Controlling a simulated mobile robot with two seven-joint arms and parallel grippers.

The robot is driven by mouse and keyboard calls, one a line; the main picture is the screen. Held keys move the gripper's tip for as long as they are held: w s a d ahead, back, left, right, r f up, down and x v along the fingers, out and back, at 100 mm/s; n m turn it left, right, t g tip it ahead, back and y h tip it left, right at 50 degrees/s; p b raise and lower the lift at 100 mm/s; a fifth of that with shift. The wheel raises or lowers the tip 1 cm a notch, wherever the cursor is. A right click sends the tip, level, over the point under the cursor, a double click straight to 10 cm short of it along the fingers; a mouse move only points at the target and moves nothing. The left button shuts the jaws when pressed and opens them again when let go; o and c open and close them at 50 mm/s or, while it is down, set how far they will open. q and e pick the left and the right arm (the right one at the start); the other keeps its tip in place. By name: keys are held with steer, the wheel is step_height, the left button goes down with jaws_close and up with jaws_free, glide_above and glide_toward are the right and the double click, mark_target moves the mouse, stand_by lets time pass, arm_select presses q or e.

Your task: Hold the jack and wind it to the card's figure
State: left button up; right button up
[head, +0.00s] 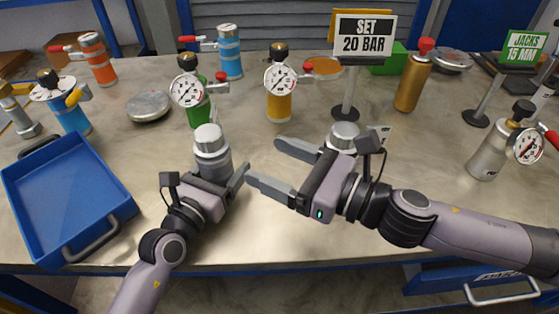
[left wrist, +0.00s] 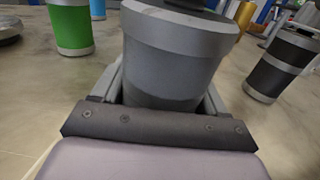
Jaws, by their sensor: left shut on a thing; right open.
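My left gripper (head: 220,168) is shut on a grey, stepped, upright cylinder with a lighter cap, which looks like the jack (head: 211,141). In the left wrist view the jack (left wrist: 170,55) stands between both fingers; its top is cut off. My right gripper (head: 262,161) is open and empty, its fingertips pointing left towards the jack, apart from it. The card reading "JACKS 15 MM" (head: 523,46) stands at the far right. Another sign reads "SET 20 BAR" (head: 364,36).
A second grey cylinder (head: 344,131) stands behind my right gripper, partly hidden. Gauge-topped green (head: 199,113) and yellow (head: 278,106) vessels stand behind. A blue tray (head: 113,212) lies at left, a silver gauged vessel (head: 489,155) at right. The bench front centre is clear.

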steer(key=shift+s+d, duration=0.1)
stand_by(0.3)
steer(key=m+t+h, duration=0.5)
glide_toward(215, 145)
steer(key=x, duration=1.1)
steer(key=shift+c, duration=0.2)
steer(key=shift+d, duration=0.1)
steer(key=c, duration=1)
